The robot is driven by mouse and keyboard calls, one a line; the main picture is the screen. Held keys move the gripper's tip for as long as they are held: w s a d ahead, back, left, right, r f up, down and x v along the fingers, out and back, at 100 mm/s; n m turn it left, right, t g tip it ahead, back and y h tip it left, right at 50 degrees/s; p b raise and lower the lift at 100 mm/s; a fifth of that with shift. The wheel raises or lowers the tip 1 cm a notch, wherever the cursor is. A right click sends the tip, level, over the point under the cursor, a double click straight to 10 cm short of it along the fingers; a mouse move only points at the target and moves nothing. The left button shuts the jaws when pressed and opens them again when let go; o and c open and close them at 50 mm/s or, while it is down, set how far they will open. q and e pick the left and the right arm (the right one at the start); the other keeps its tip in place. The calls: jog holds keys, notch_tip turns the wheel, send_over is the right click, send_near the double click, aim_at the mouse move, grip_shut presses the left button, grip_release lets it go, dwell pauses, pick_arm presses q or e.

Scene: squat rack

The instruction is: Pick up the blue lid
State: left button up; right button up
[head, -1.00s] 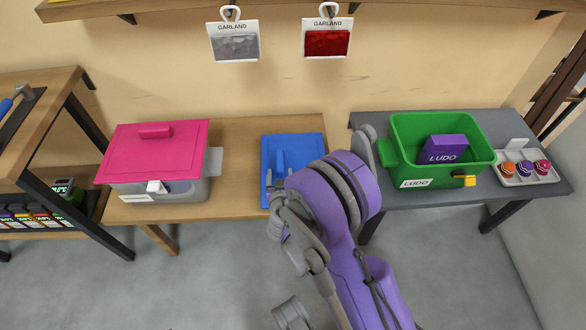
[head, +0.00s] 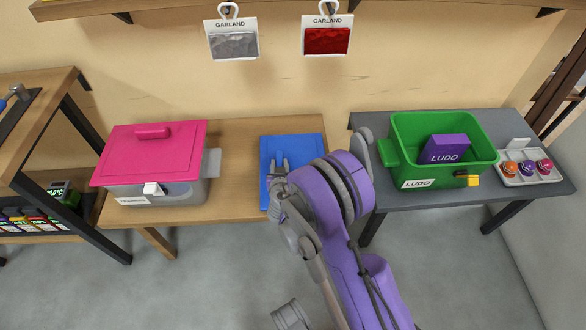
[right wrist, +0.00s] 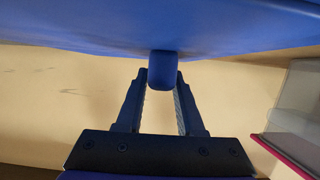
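The blue lid (head: 308,147) lies on the wooden table in the middle, partly covered by my right arm in the head view. It also shows across the top of the right wrist view (right wrist: 80,25), with its raised blue handle (right wrist: 163,72) pointing toward the gripper. My right gripper (head: 278,164) is over the lid at its handle. In the right wrist view its two fingers (right wrist: 162,82) are apart, one on each side of the handle's end, and not clearly pressed against it. My left gripper is not in view.
A box with a pink lid (head: 150,152) stands left on the same wooden table (head: 237,190). A green bin (head: 400,150) with a purple box (head: 445,149) and a tray of small round items (head: 522,180) stand on the grey table at right. Two garland packs hang above.

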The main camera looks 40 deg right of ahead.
grip_shut()
